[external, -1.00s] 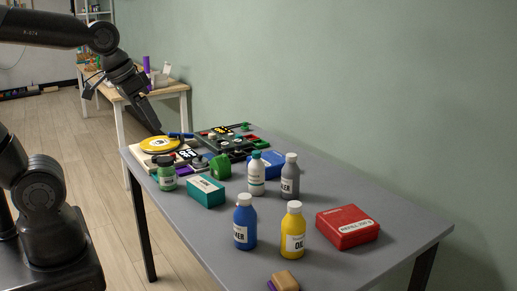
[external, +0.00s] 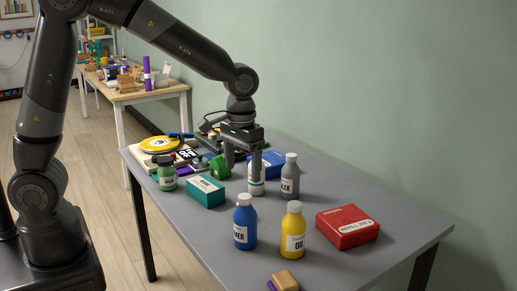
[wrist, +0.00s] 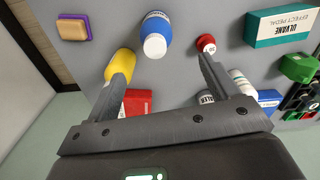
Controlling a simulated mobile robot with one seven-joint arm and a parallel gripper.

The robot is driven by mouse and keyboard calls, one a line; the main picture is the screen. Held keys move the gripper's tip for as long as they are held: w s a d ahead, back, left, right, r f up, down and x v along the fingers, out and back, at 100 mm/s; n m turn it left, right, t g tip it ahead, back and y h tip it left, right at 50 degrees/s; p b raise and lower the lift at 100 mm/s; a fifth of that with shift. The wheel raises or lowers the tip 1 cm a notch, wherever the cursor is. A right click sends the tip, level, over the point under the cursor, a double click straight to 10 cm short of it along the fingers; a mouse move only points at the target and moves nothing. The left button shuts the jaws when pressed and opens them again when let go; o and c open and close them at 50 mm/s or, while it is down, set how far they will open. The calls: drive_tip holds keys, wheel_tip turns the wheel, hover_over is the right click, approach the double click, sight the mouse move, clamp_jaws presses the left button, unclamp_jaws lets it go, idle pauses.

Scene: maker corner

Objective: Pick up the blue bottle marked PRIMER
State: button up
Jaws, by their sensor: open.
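The blue bottle (external: 244,226) stands upright on the grey table, with a white cap and a white label. The label is partly turned away; its last letters look like "ER". In the wrist view the blue bottle (wrist: 158,24) is at top centre, beyond the fingertips.
A yellow OIL bottle (external: 293,232) stands close right of the blue one. A white bottle (external: 257,186), grey bottle (external: 290,178), teal box (external: 206,192) and red box (external: 347,227) are nearby. A wooden block (external: 285,280) lies at the front. A round red thing (wrist: 206,43) shows in the wrist view.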

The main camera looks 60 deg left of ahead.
sight(245, 195)
drive_tip(key=shift+w+d+f, duration=0.1)
drive_tip(key=shift+d+f, duration=0.1)
drive_tip(key=shift+f, duration=0.2)
wheel_tip(245, 195, down, 11)
drive_tip(key=shift+d+r, duration=0.15)
drive_tip(key=shift+r, duration=0.05)
drive_tip(key=shift+c, duration=0.4)
drive_tip(key=c, duration=1.5)
